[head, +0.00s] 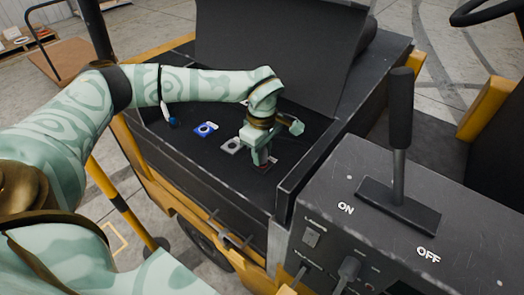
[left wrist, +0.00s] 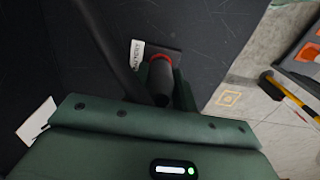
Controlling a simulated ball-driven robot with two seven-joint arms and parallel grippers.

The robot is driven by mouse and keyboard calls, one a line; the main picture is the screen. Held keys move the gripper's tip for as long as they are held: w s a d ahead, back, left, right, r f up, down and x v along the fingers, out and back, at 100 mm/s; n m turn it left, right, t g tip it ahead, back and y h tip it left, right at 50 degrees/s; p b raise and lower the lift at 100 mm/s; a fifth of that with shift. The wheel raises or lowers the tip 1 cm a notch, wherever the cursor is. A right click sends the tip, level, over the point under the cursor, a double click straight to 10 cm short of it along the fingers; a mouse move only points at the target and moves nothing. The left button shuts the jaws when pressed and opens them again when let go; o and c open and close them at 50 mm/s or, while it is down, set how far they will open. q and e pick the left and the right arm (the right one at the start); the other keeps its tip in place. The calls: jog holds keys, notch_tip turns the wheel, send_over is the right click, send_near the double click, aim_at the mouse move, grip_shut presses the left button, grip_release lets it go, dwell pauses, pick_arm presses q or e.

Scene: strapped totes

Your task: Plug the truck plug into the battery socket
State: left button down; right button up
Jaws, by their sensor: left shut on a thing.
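My left gripper (head: 262,158) points down into the open battery compartment and is shut on a dark, round truck plug (left wrist: 160,80). In the left wrist view a red ring (left wrist: 160,57) shows at the plug's far end, against a dark socket plate (left wrist: 176,52). A white tag reading BATTERY (left wrist: 137,52) lies beside it. The plug hides the socket opening, so I cannot tell how deep it sits. In the head view the gripper covers most of the plug. My right gripper is not in view.
A blue socket (head: 205,129) and a grey socket (head: 231,146) lie left of the gripper. The raised dark lid (head: 285,50) stands behind. A black lever (head: 400,130) rises from the ON/OFF console at right. A dark cable (left wrist: 100,50) runs beside the plug.

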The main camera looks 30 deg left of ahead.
pick_arm(q)
jog(key=shift+f, duration=0.55)
jog(key=c, duration=1.1)
grip_release()
jog(key=shift+o, duration=0.2)
notch_tip(320, 180, up, 16)
jog(key=p, duration=0.1)
jog(key=shift+r+p, duration=0.15)
jog(key=shift+p, duration=0.25)
